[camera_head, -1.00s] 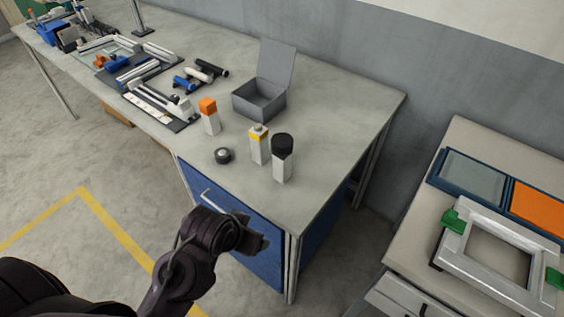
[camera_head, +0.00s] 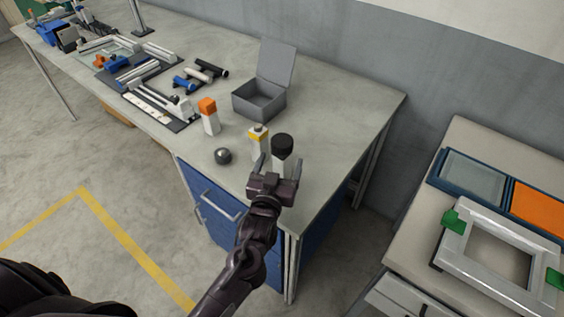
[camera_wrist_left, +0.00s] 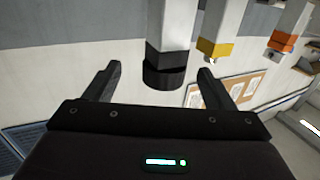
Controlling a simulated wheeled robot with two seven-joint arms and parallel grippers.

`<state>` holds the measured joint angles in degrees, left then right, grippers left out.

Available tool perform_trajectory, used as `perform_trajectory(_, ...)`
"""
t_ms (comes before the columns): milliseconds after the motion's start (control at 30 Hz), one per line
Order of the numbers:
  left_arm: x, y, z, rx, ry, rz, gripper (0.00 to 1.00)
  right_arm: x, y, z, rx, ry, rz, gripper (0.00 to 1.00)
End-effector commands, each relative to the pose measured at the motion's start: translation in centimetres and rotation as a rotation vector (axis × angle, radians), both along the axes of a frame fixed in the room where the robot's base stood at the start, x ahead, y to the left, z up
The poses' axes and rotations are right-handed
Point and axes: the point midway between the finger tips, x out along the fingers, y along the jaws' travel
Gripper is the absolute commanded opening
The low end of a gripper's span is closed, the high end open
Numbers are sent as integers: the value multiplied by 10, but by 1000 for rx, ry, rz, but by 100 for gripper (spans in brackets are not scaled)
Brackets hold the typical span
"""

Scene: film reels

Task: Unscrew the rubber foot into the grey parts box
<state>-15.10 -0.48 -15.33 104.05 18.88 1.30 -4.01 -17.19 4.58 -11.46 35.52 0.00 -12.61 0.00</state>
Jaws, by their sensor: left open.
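The rubber foot seems to be the black cap (camera_head: 282,145) on top of an upright white post (camera_head: 279,168) near the bench's front right corner. My left gripper (camera_head: 278,170) is open and empty, in front of this post, fingers pointing towards it and below the cap. In the wrist view, which looks upside down, the black cap (camera_wrist_left: 165,72) shows between and beyond the open fingers (camera_wrist_left: 158,72). I cannot tell whether they touch it. The grey parts box (camera_head: 256,104) stands farther back with its lid up. My right gripper is not in view.
A yellow-collared post (camera_head: 258,137) stands close left of the black-capped one, an orange-capped post (camera_head: 208,108) farther left. A round grey knob-like thing (camera_head: 223,156) lies near the front edge. Clear bench top lies right of the box. Blue drawers (camera_head: 220,205) are below.

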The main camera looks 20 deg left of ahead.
Motion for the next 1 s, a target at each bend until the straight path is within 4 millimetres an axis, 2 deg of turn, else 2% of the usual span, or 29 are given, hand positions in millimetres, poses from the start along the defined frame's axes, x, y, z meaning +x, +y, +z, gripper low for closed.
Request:
perform_trajectory(267, 28, 3, 4, 1, -12, 2, 77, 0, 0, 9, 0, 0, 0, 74)
perform_trajectory(400, 45, 8, 8, 3, -12, 3, 77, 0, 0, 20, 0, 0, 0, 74)
perform_trajectory(600, 71, 12, 5, 2, -10, 1, 77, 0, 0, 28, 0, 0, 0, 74)
perform_trajectory(933, 77, 12, 3, 1, -9, 1, 77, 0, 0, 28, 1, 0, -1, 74)
perform_trajectory(1000, 77, 12, 3, 1, -9, 1, 68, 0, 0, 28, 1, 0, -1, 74)
